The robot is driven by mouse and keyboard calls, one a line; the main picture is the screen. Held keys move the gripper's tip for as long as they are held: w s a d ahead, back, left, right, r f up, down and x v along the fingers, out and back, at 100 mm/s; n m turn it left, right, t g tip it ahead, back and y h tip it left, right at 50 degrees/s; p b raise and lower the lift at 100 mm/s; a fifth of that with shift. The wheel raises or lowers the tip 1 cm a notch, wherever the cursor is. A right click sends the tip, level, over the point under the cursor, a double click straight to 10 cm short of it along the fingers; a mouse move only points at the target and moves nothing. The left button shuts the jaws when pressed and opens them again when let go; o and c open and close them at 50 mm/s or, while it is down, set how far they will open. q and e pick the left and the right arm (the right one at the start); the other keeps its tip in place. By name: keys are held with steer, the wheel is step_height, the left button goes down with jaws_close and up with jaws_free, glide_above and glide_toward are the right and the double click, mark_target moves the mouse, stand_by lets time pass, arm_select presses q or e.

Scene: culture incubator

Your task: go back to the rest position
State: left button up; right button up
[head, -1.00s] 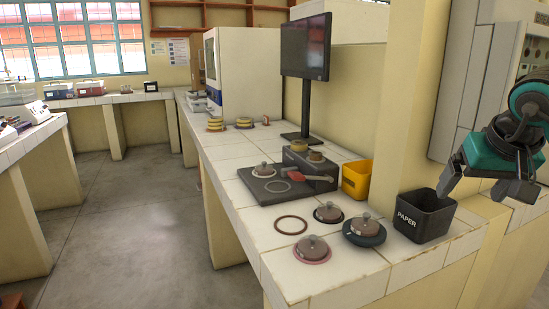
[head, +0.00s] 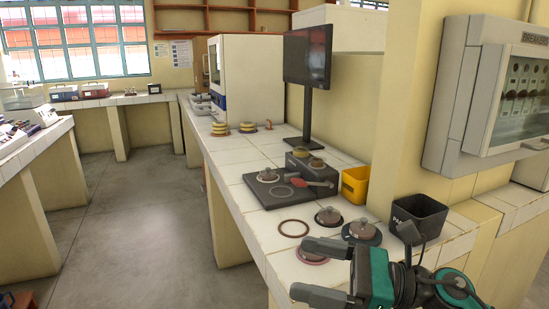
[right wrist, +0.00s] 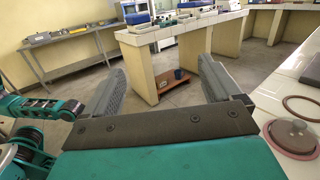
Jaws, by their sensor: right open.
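My right gripper (head: 322,271) is in the lower right of the head view, in front of the near end of the tiled counter (head: 268,222). Its two fingers point left and are apart, with nothing between them. In the right wrist view the open fingers (right wrist: 165,85) frame the floor and a far bench. The arm partly covers a lidded dish on a pink ring (head: 312,256); it also shows in the right wrist view (right wrist: 291,137). My left gripper is not in view.
On the counter are lidded dishes (head: 328,216) (head: 362,230), an empty ring (head: 293,228), a dark device (head: 310,170), a yellow bin (head: 355,185), a black bin (head: 424,215) and a monitor (head: 308,56). A breaker box (head: 520,95) hangs on the right wall.

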steer(key=d+f+m+t+h+p, duration=0.1)
steer(key=d+f+m+t+h, duration=0.2)
steer(key=m, duration=0.7)
steer(key=d+f+m+t+h+p, duration=0.1)
steer(key=d+f+m+t+h, duration=0.15)
steer(key=m+t, duration=0.55)
steer(key=d+f+m+t+h, duration=0.1)
steer(key=f+m+t+h, duration=0.2)
steer(key=m, duration=1)
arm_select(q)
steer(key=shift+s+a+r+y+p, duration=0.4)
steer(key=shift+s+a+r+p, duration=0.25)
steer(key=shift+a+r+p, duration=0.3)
arm_select(e)
steer(key=s+d+f+m+g+h, duration=0.2)
steer(key=s+f+m+g+h, duration=0.2)
steer(key=f+m, duration=0.5)
steer(key=s+d+f+m+g+h, duration=0.3)
steer(key=s+f+m+h, duration=0.1)
steer(key=s+f+m, duration=0.5)
steer(key=shift+f+g, duration=0.35)
steer(key=shift+g, duration=0.05)
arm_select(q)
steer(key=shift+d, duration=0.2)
